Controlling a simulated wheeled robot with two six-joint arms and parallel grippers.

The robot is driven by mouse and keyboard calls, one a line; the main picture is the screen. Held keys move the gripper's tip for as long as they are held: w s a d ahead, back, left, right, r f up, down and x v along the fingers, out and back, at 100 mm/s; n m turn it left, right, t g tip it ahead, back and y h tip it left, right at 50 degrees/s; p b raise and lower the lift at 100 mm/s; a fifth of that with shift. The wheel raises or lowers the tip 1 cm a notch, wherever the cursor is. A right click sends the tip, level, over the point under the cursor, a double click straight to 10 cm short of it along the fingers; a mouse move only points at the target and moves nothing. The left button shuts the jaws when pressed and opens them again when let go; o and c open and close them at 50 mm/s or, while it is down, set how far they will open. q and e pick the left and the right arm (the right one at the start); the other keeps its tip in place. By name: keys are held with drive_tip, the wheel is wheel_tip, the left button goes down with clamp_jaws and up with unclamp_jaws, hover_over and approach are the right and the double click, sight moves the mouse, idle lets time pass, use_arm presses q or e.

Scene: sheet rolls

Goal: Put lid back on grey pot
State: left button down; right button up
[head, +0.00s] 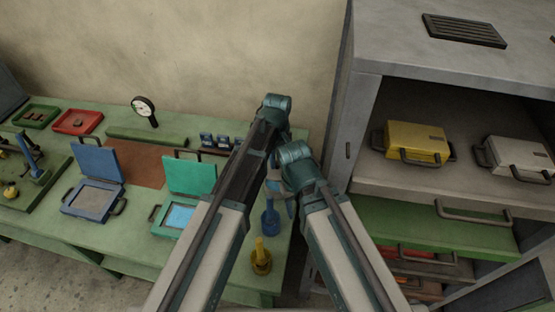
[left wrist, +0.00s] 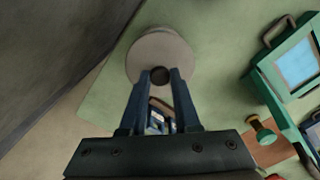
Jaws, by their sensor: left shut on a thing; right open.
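In the left wrist view my left gripper (left wrist: 161,88) is shut on the dark knob (left wrist: 160,75) of a round pale grey lid (left wrist: 150,57). A slightly offset pale round edge shows past the lid's far side. It may be the grey pot under the lid, but I cannot tell whether the lid is seated. In the head view my arms hide the lid, the pot and the left fingertips. My right gripper (head: 278,184) is open, just below the left wrist in the head view, and its fingers are partly hidden. I see nothing held in it.
The green table (head: 140,235) holds an open blue box (head: 92,200), an open green box (head: 190,175), a blue object (head: 270,220) and a yellow one (head: 261,258) near the right end. A grey cabinet (head: 400,75) stands close to the right, with a yellow case (head: 417,143) inside.

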sight(277, 170)
use_arm(q)
drive_tip(key=shift+f+b, duration=2.8)
drive_tip(key=shift+f, duration=0.15)
drive_tip(key=shift+f, duration=0.15)
drive_tip(key=c, duration=0.5)
unclamp_jaws()
drive_tip(key=shift+c, duration=0.2)
drive_tip(key=shift+o, duration=0.2)
drive_tip(key=o, duration=0.4)
drive_tip(key=shift+o, duration=0.2)
